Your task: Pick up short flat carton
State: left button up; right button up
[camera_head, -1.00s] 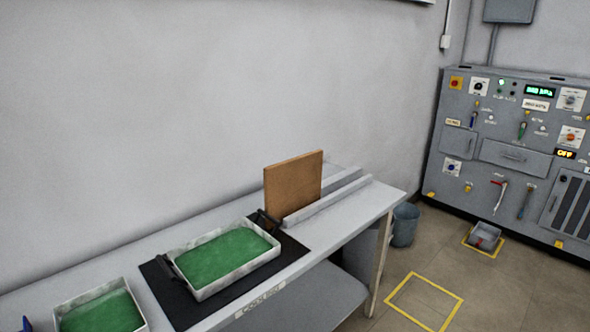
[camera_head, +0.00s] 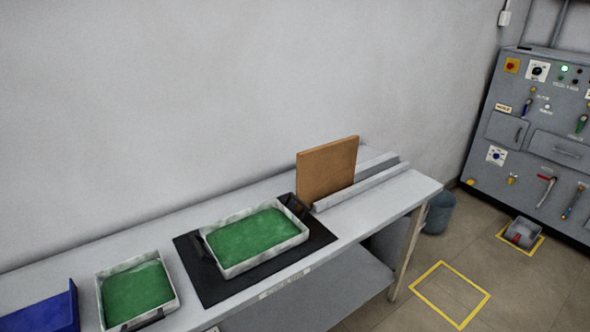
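A brown, flat, upright board-like piece (camera_head: 327,171) stands on the table against a pale rail; it may be the carton, but I cannot tell for sure. No other carton shows in the head view. Neither of my grippers is in view.
The pale table (camera_head: 409,189) runs along the wall. A green-lined tray (camera_head: 252,238) sits on a black mat (camera_head: 318,236). Another green-lined tray (camera_head: 137,293) and a blue bin (camera_head: 45,312) are at left. A grey bucket (camera_head: 439,213) and control panel (camera_head: 540,140) are at right.

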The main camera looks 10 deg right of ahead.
aim_at(324, 171)
jog(key=i+l+u, duration=0.25)
jog(key=l, duration=0.4)
jog(key=l+u, duration=0.25)
jog(key=l, duration=0.4)
jog(key=l+u, duration=0.25)
jog(key=l, duration=0.4)
jog(key=i, duration=0.05)
